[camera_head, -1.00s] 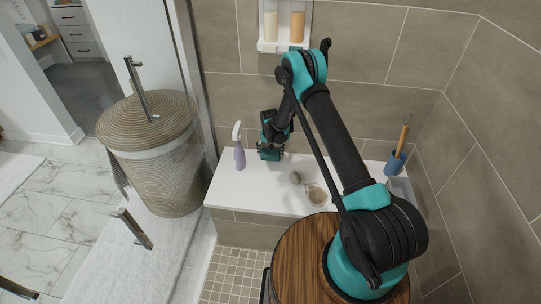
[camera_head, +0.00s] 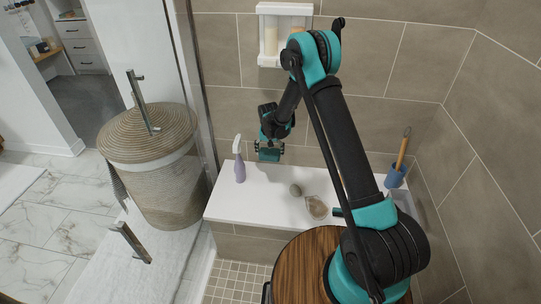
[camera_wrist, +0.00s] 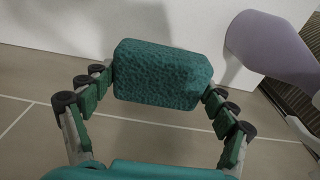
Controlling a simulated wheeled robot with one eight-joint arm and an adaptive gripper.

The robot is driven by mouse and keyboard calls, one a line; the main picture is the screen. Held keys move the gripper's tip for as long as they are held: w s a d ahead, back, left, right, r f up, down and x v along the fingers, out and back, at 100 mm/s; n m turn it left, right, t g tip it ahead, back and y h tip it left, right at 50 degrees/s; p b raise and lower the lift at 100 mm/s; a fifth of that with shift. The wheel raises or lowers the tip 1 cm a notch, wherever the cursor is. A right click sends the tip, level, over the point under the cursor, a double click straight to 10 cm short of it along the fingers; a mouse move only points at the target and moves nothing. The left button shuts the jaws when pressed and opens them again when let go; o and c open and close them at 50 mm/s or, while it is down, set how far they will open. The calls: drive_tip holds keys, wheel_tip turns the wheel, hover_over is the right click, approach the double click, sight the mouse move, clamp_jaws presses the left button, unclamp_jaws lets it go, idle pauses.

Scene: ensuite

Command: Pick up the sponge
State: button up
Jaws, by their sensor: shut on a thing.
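The sponge (camera_wrist: 160,75) is a teal, rough-textured block in the wrist view. My gripper (camera_wrist: 158,88) is shut on it, with a finger pressed against each end. In the head view my gripper (camera_head: 269,152) hangs above the back of the white bench, to the right of the purple spray bottle. The sponge cannot be clearly told from the teal gripper in the head view.
The white bench (camera_head: 245,205) bears a purple spray bottle (camera_head: 239,160), a small round stone-like thing (camera_head: 296,190) and a beige item (camera_head: 317,207).

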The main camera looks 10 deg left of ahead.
drive_tip(key=s, duration=1.7)
drive_tip(key=shift+a, duration=0.25)
